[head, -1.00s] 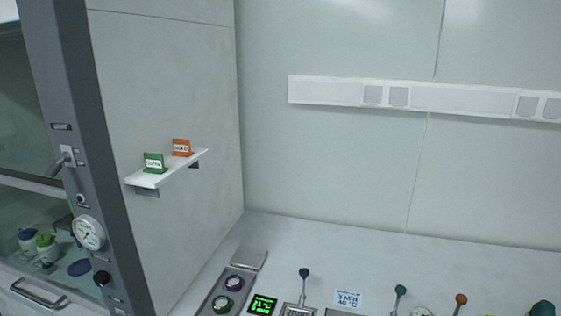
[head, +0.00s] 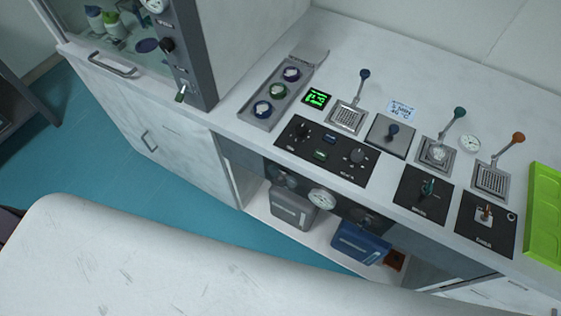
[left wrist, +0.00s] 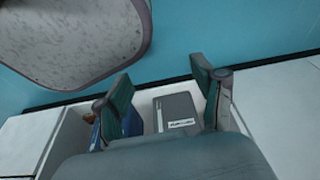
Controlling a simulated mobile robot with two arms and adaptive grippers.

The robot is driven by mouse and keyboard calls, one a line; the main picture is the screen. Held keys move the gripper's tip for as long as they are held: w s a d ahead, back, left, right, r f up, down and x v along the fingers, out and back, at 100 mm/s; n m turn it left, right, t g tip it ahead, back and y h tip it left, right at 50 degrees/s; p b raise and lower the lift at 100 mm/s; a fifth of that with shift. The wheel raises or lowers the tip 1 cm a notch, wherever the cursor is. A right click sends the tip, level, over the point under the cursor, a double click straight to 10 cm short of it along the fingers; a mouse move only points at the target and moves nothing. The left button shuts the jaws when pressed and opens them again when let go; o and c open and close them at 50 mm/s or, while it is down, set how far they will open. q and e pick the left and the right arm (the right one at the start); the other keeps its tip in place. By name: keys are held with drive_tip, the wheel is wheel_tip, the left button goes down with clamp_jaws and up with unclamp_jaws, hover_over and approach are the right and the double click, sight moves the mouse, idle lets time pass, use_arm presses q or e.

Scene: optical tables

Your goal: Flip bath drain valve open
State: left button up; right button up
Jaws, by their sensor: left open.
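I cannot tell for sure which fitting is the bath drain valve; the labels are too small to read. On the counter in the head view, a black panel with a green-handled toggle (head: 428,188) sits beside one with an orange-tipped toggle (head: 486,213). Behind them are tilted levers with blue (head: 364,76), green (head: 459,113) and orange (head: 518,138) knobs. Below the counter edge, a dark strip carries a round gauge (head: 321,198) and dark knobs (head: 364,218). My right gripper is not in view.
A grey canister (head: 293,208) and a blue container (head: 358,242) stand in the open bay under the counter. The grey canister shows between my left fingers in the wrist view (left wrist: 177,113). A green tray (head: 544,215) lies at right. Blue floor (head: 170,190) is clear.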

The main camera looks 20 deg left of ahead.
use_arm(q)
drive_tip(key=w+d+r+t+h+b, duration=0.1)
drive_tip(key=w+t+b, duration=0.1)
drive_tip(key=w, duration=0.3)
drive_tip(key=w+d+r+t+b, duration=0.1)
drive_tip(key=w+d+t+b, duration=0.15)
drive_tip(key=w, duration=0.25)
drive_tip(key=n+t+h+b, duration=0.2)
drive_tip(key=t+h+b, duration=0.1)
drive_tip(key=t+b, duration=0.6)
approach(278, 182)
drive_tip(key=w+d+f+t+p, duration=0.1)
drive_tip(key=w+d, duration=0.1)
drive_tip(key=w, duration=0.6)
drive_tip(key=shift+w+d+f+p, duration=0.2)
drive_tip(key=shift+w+p, duration=0.05)
drive_tip(key=shift+p, duration=0.1)
